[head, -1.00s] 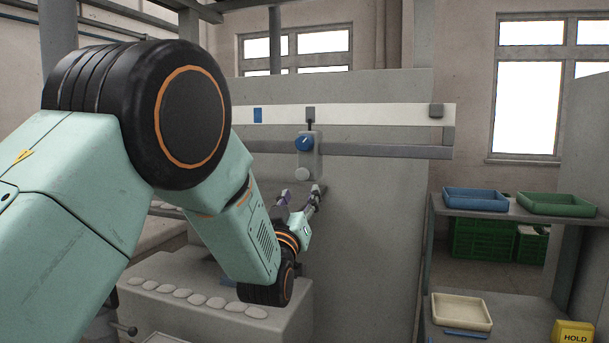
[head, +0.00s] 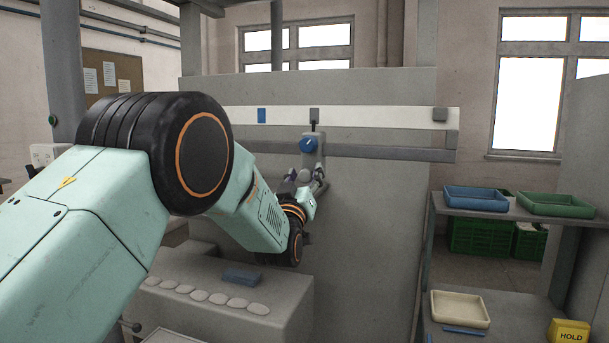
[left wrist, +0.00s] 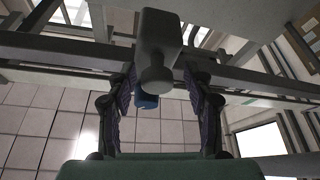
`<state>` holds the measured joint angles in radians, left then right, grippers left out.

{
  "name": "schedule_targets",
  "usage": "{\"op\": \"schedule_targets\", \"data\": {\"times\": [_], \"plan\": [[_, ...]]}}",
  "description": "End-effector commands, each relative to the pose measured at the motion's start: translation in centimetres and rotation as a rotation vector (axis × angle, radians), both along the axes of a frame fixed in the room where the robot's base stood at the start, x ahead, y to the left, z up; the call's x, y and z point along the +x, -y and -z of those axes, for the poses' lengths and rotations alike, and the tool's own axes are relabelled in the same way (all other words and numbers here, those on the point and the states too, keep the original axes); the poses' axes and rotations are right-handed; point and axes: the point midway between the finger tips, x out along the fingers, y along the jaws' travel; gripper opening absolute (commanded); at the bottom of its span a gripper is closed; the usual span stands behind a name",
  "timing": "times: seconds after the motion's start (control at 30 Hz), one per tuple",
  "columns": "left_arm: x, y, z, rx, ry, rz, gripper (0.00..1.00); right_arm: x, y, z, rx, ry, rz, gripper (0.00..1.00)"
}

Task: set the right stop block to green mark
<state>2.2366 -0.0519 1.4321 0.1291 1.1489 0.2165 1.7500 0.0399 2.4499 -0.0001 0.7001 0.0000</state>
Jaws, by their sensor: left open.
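The stop block (head: 312,152) is a grey carriage on the grey rail, with a blue knob (head: 308,145) and a round grey knob (head: 304,176) below it. A dark stem rises from it to a grey square on the white strip (head: 380,119). My left gripper (head: 305,181) is open at the grey knob. In the left wrist view, the grey knob (left wrist: 156,76) stands between the open fingers (left wrist: 156,95), with gaps visible on both sides. The blue knob (left wrist: 147,101) shows behind it. I see no clear green mark on the strip; a blue mark (head: 262,115) is at left.
Another grey square block (head: 440,114) sits near the strip's right end. Below, a grey ledge (head: 285,305) carries several pale discs and a blue block (head: 243,276). Blue (head: 475,199) and green (head: 556,205) trays stand on a rack at right.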

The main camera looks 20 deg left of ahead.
Motion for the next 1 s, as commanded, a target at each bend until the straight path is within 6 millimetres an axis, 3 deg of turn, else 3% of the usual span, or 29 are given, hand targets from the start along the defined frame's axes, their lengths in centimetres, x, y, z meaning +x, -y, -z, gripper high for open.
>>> {"op": "schedule_targets", "data": {"times": [0.2,0.8,1.0], "plan": [[0.01,0.1,0.1,0.0,-0.001,0.0,0.51,-0.01,0.0,0.03,0.0,0.0,0.0,0.4],[0.01,0.13,0.08,0.0,-0.002,0.001,0.0,-0.01,0.0,0.03,0.0,0.0,0.0,0.4],[0.01,0.14,0.03,0.002,-0.001,0.002,0.0,0.0,0.0,0.03,0.0,0.0,0.0,0.4]]}}
